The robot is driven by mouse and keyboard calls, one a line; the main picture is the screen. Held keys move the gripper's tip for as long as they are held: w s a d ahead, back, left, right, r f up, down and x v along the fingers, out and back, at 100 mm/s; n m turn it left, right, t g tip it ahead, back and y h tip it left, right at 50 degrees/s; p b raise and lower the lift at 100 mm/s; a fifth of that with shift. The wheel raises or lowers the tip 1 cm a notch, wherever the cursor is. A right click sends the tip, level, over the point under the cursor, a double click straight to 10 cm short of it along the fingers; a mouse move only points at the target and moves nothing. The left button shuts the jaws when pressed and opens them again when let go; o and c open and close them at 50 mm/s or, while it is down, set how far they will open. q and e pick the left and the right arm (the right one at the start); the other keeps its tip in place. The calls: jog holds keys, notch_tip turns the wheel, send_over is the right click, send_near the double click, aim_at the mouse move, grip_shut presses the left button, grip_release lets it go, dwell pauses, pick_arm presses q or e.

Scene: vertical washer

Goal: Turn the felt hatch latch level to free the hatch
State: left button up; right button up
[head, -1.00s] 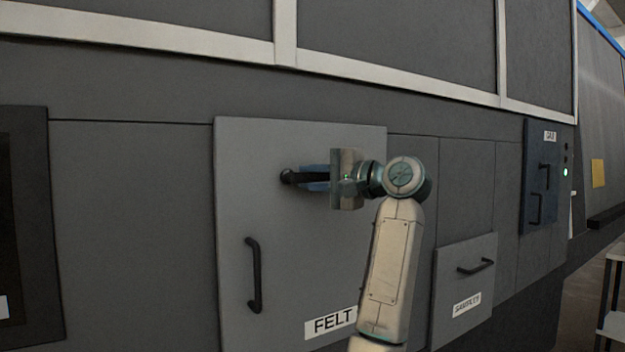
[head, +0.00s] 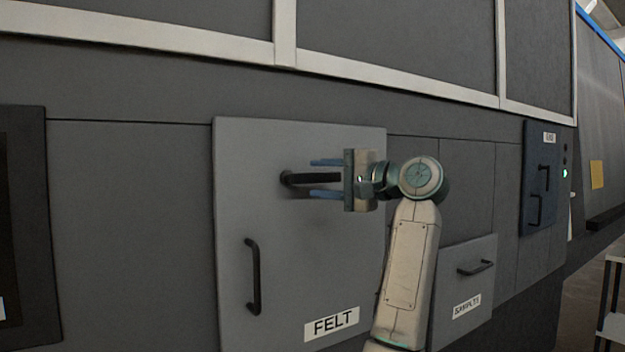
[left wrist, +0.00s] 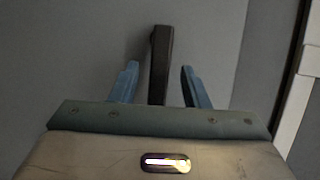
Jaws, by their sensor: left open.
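The felt hatch (head: 300,240) is a grey panel with a FELT label (head: 331,323) at its lower right. Its black latch (head: 300,179) lies about level in the head view, pointing right from its pivot. My left gripper (head: 325,178) is open, with one blue finger above the latch and one below it. In the left wrist view the latch (left wrist: 161,60) stands between the two spread fingers, with a gap on both sides. The right end of the latch is close to the gripper's palm. My right gripper is not in view.
A black vertical handle (head: 253,276) is on the hatch's left side. A smaller labelled panel with a handle (head: 476,268) is at the lower right. A dark blue panel (head: 540,178) is farther right. A pale frame rail runs above.

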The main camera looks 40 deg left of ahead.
pick_arm(q)
jog(key=d, duration=0.8)
jog(key=shift+r, duration=0.1)
